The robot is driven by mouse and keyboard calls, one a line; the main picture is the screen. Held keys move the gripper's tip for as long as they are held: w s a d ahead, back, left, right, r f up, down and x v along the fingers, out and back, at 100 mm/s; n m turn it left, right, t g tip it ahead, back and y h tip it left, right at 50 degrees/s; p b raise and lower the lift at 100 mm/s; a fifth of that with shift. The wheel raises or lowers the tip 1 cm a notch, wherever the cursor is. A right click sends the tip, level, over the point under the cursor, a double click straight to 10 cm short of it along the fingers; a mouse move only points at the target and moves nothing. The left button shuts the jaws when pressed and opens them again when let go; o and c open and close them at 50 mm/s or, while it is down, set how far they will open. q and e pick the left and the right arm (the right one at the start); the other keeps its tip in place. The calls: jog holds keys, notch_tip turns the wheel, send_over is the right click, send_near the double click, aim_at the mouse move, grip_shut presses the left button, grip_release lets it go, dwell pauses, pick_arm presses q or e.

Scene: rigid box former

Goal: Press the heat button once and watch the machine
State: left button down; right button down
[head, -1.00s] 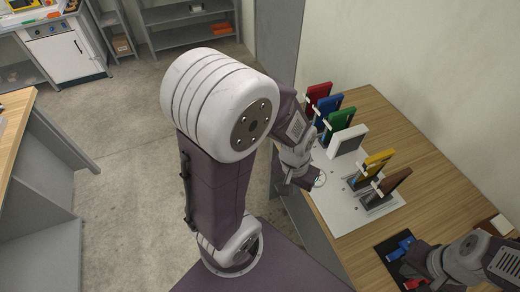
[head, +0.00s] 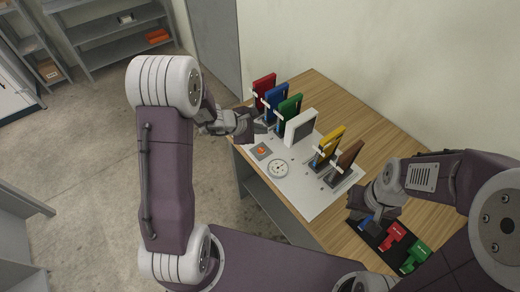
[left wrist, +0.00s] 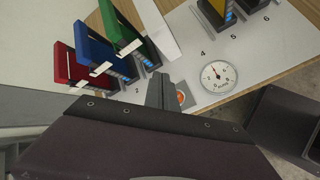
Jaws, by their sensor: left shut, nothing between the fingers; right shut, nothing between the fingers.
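The orange heat button (head: 261,151) sits on a small grey plate at the near left of the white machine board (head: 310,205). It also shows in the left wrist view (left wrist: 181,98), partly hidden behind my gripper. My left gripper (head: 254,124) is shut and empty, above the board's left edge near the button. I cannot tell contact, but it looks apart from the button. My right gripper (head: 358,207) is shut and empty above the black mat.
Red (head: 264,88), blue (head: 276,97), green (head: 289,107), white (head: 300,127), yellow (head: 329,143) and brown (head: 346,160) upright panels stand along the board. A black mat (head: 383,239) with coloured pieces lies at the table's near right. Bare wood (head: 365,125) lies behind.

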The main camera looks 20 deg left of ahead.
aim_at(259, 151)
pick_arm(q)
jog(key=shift+w+a+f+n, duration=0.3)
jog(key=shift+w+a+n, duration=0.05)
jog(key=shift+a+n, duration=0.2)
pick_arm(e)
jog(key=shift+s, duration=0.1)
